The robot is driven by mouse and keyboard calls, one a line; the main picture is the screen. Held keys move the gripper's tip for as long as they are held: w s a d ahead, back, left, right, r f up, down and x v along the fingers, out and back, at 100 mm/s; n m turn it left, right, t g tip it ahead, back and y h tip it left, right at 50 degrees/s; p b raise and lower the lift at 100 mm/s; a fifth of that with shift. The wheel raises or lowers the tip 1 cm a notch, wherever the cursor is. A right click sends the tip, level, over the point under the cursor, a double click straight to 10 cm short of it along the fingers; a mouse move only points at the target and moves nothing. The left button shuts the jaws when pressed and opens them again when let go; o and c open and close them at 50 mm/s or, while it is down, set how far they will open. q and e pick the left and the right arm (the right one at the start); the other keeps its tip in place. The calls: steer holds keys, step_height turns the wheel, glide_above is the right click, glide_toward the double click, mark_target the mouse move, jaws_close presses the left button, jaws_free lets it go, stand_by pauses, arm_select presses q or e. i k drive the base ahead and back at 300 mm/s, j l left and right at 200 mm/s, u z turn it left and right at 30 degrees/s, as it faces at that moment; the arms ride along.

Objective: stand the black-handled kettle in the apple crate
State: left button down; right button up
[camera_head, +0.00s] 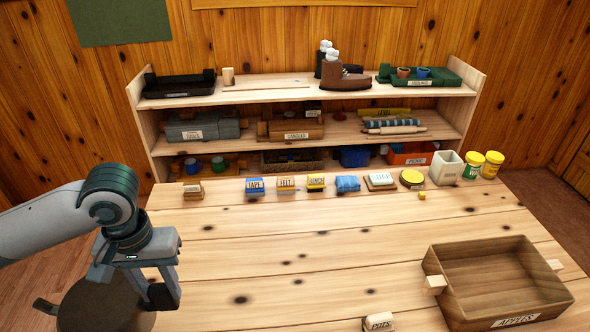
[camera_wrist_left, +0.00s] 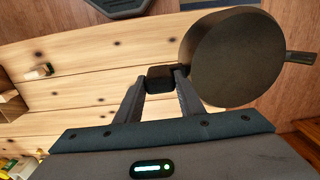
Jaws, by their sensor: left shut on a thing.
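The kettle (camera_head: 108,305) is a dark brown round body at the lower left of the head view, with a short spout-like piece sticking out to the left. In the left wrist view its body (camera_wrist_left: 232,60) is at the upper right, with the black handle (camera_wrist_left: 160,78) between the fingers. My left gripper (camera_head: 160,285) is shut on that handle and partly covers the kettle. The kettle is at the table's left edge; its height is unclear. The apple crate (camera_head: 462,300) is a brown wooden box labelled APPLES at the right front of the table, empty inside. My right gripper is out of view.
A POTS block (camera_head: 379,321) lies left of the crate. Small labelled blocks, a yellow tin (camera_head: 412,178), a white container (camera_head: 446,168) and two yellow-lidded jars line the table's back edge. The middle of the table (camera_head: 290,250) is clear. A loaded shelf (camera_head: 250,95) stands behind.

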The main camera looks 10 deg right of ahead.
mark_target(474, 293)
steer(key=z, duration=1.2)
steer(key=i+l, duration=0.2)
steer(key=l, duration=0.15)
steer(key=i+l, duration=0.15)
steer(key=l, duration=0.15)
steer(key=i+l, duration=0.2)
steer(key=l, duration=0.15)
steer(key=i+l, duration=0.15)
steer(key=l, duration=0.15)
